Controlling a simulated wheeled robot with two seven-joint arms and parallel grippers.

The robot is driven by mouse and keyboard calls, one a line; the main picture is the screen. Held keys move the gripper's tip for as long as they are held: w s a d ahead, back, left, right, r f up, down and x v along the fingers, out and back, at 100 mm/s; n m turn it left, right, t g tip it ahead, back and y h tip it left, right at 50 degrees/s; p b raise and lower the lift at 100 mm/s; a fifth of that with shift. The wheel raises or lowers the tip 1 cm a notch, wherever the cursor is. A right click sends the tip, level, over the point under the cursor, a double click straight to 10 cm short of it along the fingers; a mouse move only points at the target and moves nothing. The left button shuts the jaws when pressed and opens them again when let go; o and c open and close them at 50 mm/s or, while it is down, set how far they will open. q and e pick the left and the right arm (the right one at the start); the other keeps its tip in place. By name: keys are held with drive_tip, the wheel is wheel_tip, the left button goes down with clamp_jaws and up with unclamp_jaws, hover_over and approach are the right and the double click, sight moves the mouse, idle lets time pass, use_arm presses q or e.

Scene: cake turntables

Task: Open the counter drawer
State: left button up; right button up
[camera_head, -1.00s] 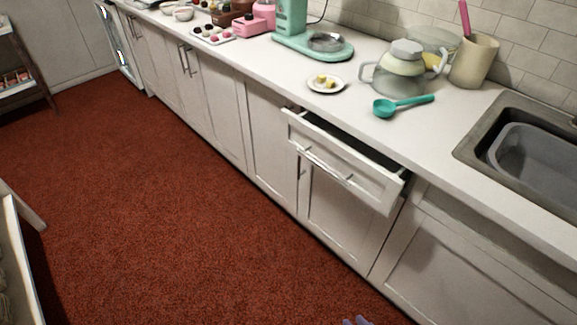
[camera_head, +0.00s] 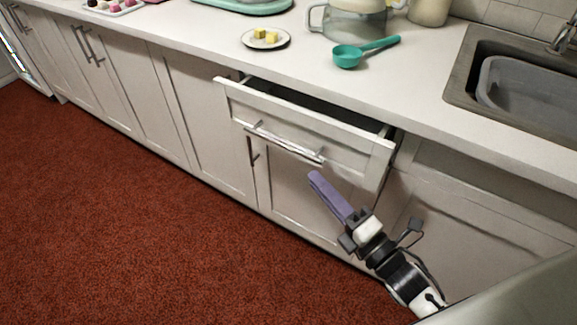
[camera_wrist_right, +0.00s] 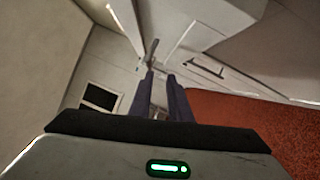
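The white counter drawer (camera_head: 300,132) stands partly pulled out, with its dark inside showing behind the front. Its metal bar handle (camera_head: 285,146) runs across the drawer front. My right gripper (camera_head: 316,176) has purple fingers pointing up towards the handle, just below its right end in the head view. In the right wrist view the two fingers (camera_wrist_right: 161,76) are apart with a gap between them. A grey bar (camera_wrist_right: 152,50), which looks like a handle, lies just beyond their tips. I see no grip on it. My left gripper is out of view.
A cabinet door with a vertical handle (camera_head: 252,152) is below the drawer. The counter (camera_head: 215,50) holds a plate with yellow pieces (camera_head: 265,38), a teal scoop (camera_head: 362,50) and a sink (camera_head: 468,72). Red carpet (camera_head: 130,220) is clear to the left.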

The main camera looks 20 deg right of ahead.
sight(288, 145)
drive_tip(key=w+a+r+n, duration=0.1)
drive_tip(key=w, duration=0.2)
drive_tip(key=w+a+r+n+y, duration=0.1)
drive_tip(key=w, duration=0.2)
drive_tip(key=w+a+r+n, duration=0.1)
drive_tip(key=w+n, duration=0.1)
drive_tip(key=w, duration=0.2)
drive_tip(key=shift+a+r+t+b, duration=0.25)
drive_tip(key=shift+a+t+b, duration=0.05)
drive_tip(key=shift+t+b, duration=0.1)
clamp_jaws()
